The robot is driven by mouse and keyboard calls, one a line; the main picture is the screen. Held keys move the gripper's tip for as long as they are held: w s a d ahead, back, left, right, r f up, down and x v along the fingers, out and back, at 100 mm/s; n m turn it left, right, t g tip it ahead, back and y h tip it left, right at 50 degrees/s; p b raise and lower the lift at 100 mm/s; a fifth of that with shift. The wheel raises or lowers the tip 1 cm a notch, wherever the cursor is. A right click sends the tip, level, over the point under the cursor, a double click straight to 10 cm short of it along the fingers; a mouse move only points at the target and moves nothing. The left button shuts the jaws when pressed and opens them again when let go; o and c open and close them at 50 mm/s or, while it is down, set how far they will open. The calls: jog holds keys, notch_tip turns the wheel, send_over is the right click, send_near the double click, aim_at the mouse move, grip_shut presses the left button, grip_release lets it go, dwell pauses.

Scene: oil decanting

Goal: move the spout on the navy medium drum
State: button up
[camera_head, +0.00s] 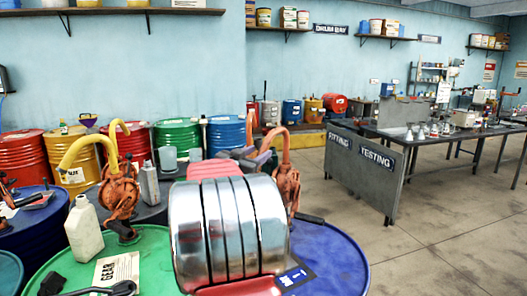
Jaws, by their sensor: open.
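A dark-blue drum (338,264) stands in the right foreground, its lid partly hidden by a red and chrome ribbed part of my own arm. A rusty orange hand pump (288,185) rises at its back edge with a curved orange spout (272,134); the pump's lower part is partly hidden. A second pump (119,195) with a yellow curved spout (88,148) stands to the left. Another navy drum (32,232) is at the left edge. I cannot tell which blue drum is the medium one. My gripper's jaws are not visible.
A green drum (150,262) in front holds a pale jug (83,227), a GEAR card (118,270) and dark tools. Red, yellow, green and blue drums line the wall behind. A bench with a TESTING panel (377,157) stands right. Floor (430,250) is clear at lower right.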

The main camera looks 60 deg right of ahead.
jog(key=shift+a, duration=2.75)
jog(key=shift+w+a, duration=0.1)
jog(key=s+a+f+n+t+y, duration=0.2)
jog(key=a+f+n+y, duration=0.4)
jog(key=a, duration=1.3)
jog(key=s+a+f+n+t+y, duration=0.2)
jog(key=a+f+n+y, duration=0.4)
jog(key=a, duration=1.3)
jog(key=s+a+f+n+t+y, duration=0.2)
jog(key=a+f+n+y, duration=0.4)
jog(key=a, duration=1.3)
jog(key=shift+s+a+f+n, duration=0.35)
jog(key=shift+s+n, duration=0.45)
jog(key=shift+n, duration=0.1)
jog(key=shift+c, duration=0.7)
